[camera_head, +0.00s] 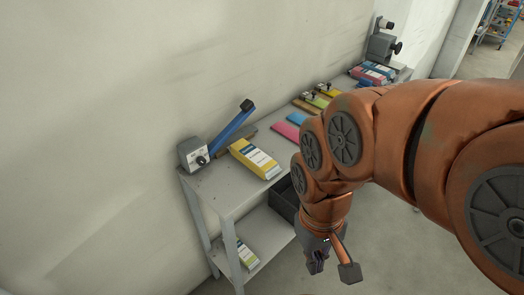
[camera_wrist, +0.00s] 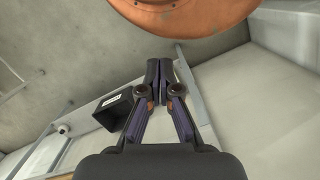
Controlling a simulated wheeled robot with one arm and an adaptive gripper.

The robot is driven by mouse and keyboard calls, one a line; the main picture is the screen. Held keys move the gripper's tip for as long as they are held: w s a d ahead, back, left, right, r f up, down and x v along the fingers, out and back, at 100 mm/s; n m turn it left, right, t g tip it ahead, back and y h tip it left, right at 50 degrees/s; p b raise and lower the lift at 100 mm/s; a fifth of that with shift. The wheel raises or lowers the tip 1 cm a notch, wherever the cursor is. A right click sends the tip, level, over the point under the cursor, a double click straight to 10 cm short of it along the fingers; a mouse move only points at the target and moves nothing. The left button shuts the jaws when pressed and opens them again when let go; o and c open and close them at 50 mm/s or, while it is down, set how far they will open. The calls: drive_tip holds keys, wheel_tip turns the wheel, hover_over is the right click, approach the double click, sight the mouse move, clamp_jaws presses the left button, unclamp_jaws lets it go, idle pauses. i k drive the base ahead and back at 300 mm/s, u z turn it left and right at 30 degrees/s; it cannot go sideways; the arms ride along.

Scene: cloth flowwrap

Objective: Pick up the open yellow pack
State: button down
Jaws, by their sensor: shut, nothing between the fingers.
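A yellow pack (camera_head: 254,158) with a white and dark-blue label lies on the near end of the grey table (camera_head: 225,188) in the head view. I cannot tell from here whether its end is open. Another pack, yellow-green and white (camera_head: 247,254), lies on the lower shelf. My gripper (camera_head: 317,263) hangs low in front of the table, to the right of and below the yellow pack, well apart from it. In the wrist view its fingers (camera_wrist: 160,76) are together, with nothing between them. No yellow pack shows in that view.
A grey device with a blue lever (camera_head: 231,129) stands behind the yellow pack. Pink (camera_head: 286,130) and other coloured packs lie farther along the table, partly hidden by my arm. A dark bin (camera_head: 284,201) sits under the tabletop. Open floor lies right of the table.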

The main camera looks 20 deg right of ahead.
sight(260, 163)
drive_tip(key=z, duration=0.5)
drive_tip(key=k, duration=1)
drive_tip(key=u, duration=0.9)
drive_tip(key=i, duration=0.5)
drive_tip(key=u, duration=0.05)
